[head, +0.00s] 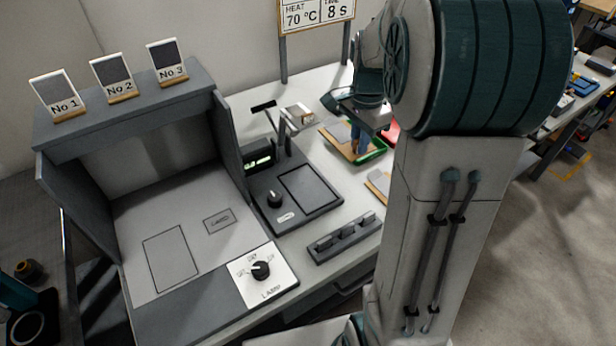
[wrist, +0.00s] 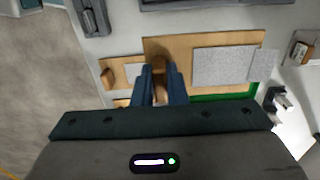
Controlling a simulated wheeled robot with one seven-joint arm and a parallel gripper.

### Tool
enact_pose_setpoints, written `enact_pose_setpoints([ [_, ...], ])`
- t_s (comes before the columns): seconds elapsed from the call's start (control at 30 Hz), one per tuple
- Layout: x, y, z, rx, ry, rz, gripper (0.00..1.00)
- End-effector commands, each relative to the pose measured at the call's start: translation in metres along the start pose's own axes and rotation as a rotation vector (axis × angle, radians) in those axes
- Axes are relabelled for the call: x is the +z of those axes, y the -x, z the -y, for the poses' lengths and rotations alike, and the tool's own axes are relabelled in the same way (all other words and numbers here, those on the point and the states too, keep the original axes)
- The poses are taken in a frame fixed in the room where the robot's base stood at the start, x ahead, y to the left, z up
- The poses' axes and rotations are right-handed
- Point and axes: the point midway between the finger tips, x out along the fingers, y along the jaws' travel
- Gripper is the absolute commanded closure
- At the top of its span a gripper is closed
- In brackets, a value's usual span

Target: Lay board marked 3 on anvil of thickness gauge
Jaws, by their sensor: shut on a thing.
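My gripper (head: 358,150) has its blue fingers closed over the green tray (head: 372,157). In the wrist view my gripper (wrist: 160,88) is shut on the left part of a wooden board (wrist: 175,46) that bears a grey swatch (wrist: 220,67). No number shows on this board, and I cannot tell whether it is lifted. The tray's green edge (wrist: 218,97) shows below it. A dark device (head: 325,210) with a lit display, a knob and a framed plate stands left of my gripper. I cannot tell for certain which part is the thickness gauge or its anvil.
Another board (head: 376,184) lies in front of the tray, partly hidden by my arm. A grey booth (head: 140,230) stands at left, with cards No 1 to No 3 on top (head: 112,78).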

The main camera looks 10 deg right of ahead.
Motion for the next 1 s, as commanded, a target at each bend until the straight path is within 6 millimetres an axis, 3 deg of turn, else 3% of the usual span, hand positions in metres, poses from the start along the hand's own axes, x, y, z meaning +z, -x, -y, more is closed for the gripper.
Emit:
enact_pose_setpoints([
  [0.3,0.072,-0.042,0.002,0.002,0.009,0.001,1.0],
  [0.5,0.102,-0.061,0.003,0.0,0.004,0.0,1.0],
  [0.67,0.108,-0.07,0.002,0.001,0.002,0.0,1.0],
  [0.9,0.108,-0.102,0.002,0.002,0.001,0.0,1.0],
  [1.0,0.107,-0.105,0.003,-0.001,0.001,-0.001,1.0],
])
